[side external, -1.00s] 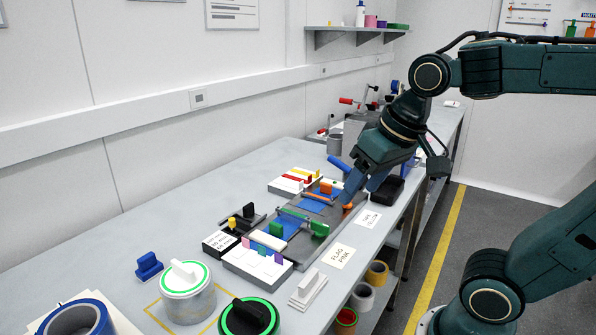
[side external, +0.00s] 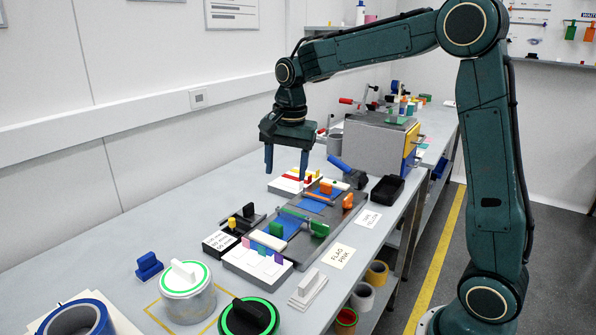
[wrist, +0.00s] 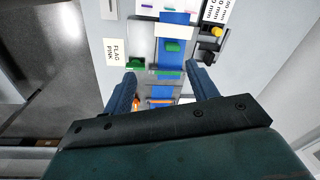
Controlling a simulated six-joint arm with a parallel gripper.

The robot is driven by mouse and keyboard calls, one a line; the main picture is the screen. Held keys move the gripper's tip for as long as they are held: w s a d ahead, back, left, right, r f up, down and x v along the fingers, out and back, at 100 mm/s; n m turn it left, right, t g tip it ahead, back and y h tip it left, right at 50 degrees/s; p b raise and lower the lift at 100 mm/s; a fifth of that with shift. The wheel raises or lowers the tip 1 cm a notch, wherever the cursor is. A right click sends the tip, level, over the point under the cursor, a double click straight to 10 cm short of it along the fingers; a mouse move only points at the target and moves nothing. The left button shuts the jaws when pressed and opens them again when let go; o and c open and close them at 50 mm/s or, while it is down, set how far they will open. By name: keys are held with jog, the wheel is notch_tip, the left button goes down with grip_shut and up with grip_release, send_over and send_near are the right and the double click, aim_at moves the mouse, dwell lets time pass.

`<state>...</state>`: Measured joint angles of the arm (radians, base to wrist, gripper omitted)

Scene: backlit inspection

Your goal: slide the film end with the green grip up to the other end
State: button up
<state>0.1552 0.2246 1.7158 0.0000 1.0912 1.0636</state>
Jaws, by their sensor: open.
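The film end with the green grip (side external: 276,229) is blue and lies on the dark grey splicing bed, on the near side of a green bar; the grip also shows in the wrist view (wrist: 172,46). The other blue film end (side external: 313,203) lies farther along the bed, by an orange bar and a small orange grip (side external: 326,187). A green knob (side external: 320,230) and an orange knob (side external: 347,200) stand on the bed's right side. My gripper (side external: 286,162) is open and empty, pointing down above the bed. In the wrist view its fingers (wrist: 162,75) straddle the film line.
A white box with coloured tabs (side external: 258,262) stands at the bed's near end. A black holder (side external: 242,221) is to its left, and a "FLAG PINK" card (side external: 341,256) lies to the right. A black tray (side external: 387,190) and a grey box stand beyond.

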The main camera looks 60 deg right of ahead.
aim_at(276, 224)
jog(key=w+d+f+m+g, duration=0.1)
jog(key=w+d+f+m, duration=0.2)
jog(key=w+f, duration=0.3)
jog(key=shift+d+m, duration=0.15)
jog(key=shift+m, duration=0.35)
jog(key=shift+f, duration=0.25)
notch_tip(276, 224, down, 14)
jog(key=shift+r, duration=0.25)
